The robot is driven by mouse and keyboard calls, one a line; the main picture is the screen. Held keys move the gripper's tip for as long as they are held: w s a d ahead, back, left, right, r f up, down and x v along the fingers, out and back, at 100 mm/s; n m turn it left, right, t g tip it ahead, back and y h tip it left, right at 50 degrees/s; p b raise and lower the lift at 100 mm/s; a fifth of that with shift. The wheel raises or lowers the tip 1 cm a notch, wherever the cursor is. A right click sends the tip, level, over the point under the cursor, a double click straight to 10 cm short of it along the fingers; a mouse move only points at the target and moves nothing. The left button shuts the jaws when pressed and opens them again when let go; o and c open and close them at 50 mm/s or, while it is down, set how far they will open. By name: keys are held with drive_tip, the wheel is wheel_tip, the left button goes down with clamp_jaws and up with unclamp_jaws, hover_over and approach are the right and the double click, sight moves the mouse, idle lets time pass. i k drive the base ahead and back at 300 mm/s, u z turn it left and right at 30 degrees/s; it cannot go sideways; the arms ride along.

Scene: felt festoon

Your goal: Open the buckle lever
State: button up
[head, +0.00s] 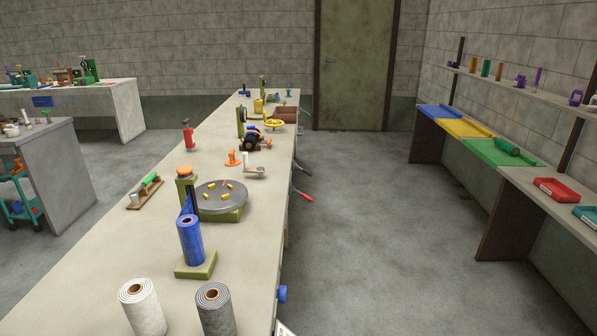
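A lever with a red handle (304,195) sticks out from the right side of the long workbench (130,245), about midway along it. It is small here, and I cannot tell for sure whether it is the buckle lever or whether it is open or closed. A dark bar (301,166) juts from the same side a little farther back. My gripper is not in view.
A blue knob (282,294) projects from the bench's near right side. Felt rolls (142,308), a blue roll on a stand (189,240) and a round turntable (222,196) stand on top. The floor (390,230) to the right is clear up to coloured trays (500,152).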

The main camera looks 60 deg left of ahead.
sight(308, 173)
drive_tip(key=u, duration=0.45)
drive_tip(key=i, duration=0.75)
drive_tip(key=u, duration=0.85)
drive_tip(key=i, duration=0.6)
drive_tip(key=u, duration=0.7)
drive_tip(key=i, duration=0.6)
drive_tip(key=u, duration=0.3)
